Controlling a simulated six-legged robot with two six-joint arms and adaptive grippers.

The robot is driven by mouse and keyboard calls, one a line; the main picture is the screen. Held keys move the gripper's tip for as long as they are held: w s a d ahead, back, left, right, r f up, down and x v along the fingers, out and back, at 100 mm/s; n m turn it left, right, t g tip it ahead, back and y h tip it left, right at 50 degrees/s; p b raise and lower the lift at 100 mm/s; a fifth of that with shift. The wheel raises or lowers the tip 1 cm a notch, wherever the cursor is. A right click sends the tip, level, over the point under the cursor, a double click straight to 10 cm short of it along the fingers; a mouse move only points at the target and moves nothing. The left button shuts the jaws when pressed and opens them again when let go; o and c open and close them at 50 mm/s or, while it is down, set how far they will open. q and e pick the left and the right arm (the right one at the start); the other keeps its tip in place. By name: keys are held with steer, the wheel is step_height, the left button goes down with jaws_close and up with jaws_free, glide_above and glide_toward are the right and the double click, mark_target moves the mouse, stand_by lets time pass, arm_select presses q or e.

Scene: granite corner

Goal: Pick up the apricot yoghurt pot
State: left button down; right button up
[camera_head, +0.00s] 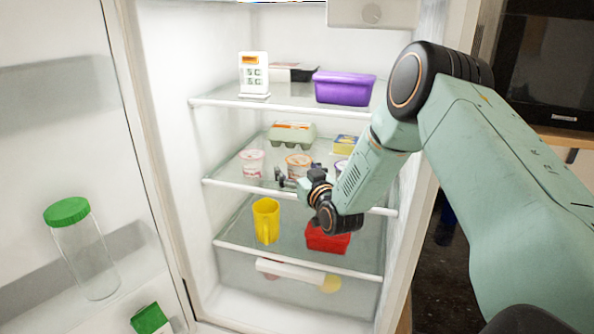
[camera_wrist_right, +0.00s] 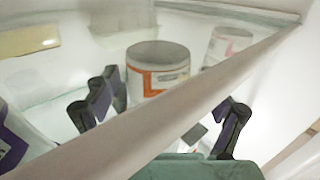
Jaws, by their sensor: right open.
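The apricot yoghurt pot (camera_head: 298,161), a white pot with an orange label, stands on the fridge's middle shelf, between two other pots. My right gripper (camera_head: 284,180) is in front of it near the shelf's front edge, open and empty. In the right wrist view the pot (camera_wrist_right: 157,75) stands upright beyond the open fingers (camera_wrist_right: 165,120), apart from them. The pale shelf edge (camera_wrist_right: 150,122) runs diagonally across that view and hides part of the pot's bottom. My left gripper is not in view.
A pinkish pot (camera_head: 252,164) stands left; a purple-marked pot (camera_head: 342,166) stands right, partly hidden by my arm. An egg carton (camera_head: 292,134) and yellow box (camera_head: 347,142) are behind. A yellow jug (camera_head: 266,221) and red container (camera_head: 328,238) sit on the shelf below.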

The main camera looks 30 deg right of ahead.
steer(key=shift+s+d+r, duration=0.1)
steer(key=shift+s+d, duration=0.1)
steer(key=shift+s, duration=0.1)
steer(key=shift+c, duration=0.3)
steer(key=shift+s+a+r, duration=0.1)
steer(key=shift+s+r, duration=0.1)
steer(key=shift+s, duration=0.05)
steer(key=c, duration=0.3)
steer(key=shift+w+a+f, duration=0.1)
steer(key=shift+w+f, duration=0.1)
steer(key=shift+w, duration=0.2)
steer(key=c, duration=0.5)
steer(key=shift+c, duration=1.3)
steer(key=shift+s+r, duration=0.1)
steer(key=shift+s, duration=0.2)
steer(key=c, duration=0.3)
steer(key=shift+w, duration=0.1)
steer(key=shift+c, duration=0.3)
steer(key=shift+w, duration=0.1)
